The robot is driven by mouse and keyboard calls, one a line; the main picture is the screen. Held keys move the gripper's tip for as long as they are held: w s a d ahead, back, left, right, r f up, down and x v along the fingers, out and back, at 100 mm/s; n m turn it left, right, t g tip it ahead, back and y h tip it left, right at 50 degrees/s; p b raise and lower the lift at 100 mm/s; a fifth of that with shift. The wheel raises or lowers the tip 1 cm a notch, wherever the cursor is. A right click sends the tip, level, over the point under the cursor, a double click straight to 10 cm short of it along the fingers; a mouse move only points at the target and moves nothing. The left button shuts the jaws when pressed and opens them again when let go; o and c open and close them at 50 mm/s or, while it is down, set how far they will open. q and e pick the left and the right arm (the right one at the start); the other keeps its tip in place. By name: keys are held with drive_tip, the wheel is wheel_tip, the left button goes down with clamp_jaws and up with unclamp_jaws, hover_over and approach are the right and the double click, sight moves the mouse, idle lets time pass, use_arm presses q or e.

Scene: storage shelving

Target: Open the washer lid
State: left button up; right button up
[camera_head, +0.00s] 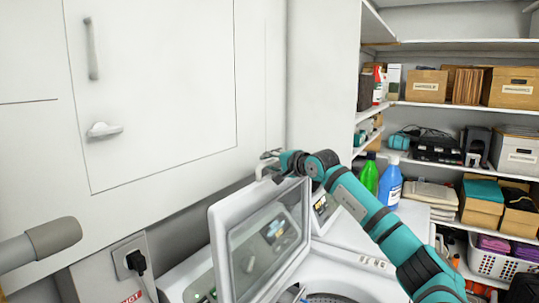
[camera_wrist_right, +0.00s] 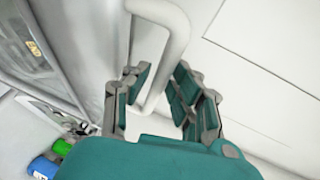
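The washer lid (camera_head: 221,240) is raised steeply above the white washer (camera_head: 350,283) in the head view. Its dark window faces the opening, where part of the drum (camera_head: 335,298) shows. My right gripper (camera_head: 268,165) is at the lid's top edge, beside its white handle. In the right wrist view, the handle (camera_wrist_right: 178,38) runs down between the spread fingers of my right gripper (camera_wrist_right: 160,95). The fingers are open, and I see no firm grip on it. Part of the lid (camera_wrist_right: 70,45) shows at left there.
A white wall cabinet (camera_head: 165,90) rises behind the washer, with a plugged socket (camera_head: 133,262) below it. Green (camera_head: 369,175) and blue (camera_head: 391,186) bottles stand right of the lid. Loaded shelves (camera_head: 450,106) fill the right side. My right arm crosses over the washer top.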

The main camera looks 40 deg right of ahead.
drive_tip(key=shift+w+f, duration=0.15)
drive_tip(key=shift+w, duration=0.35)
drive_tip(key=shift+s, duration=0.1)
clamp_jaws()
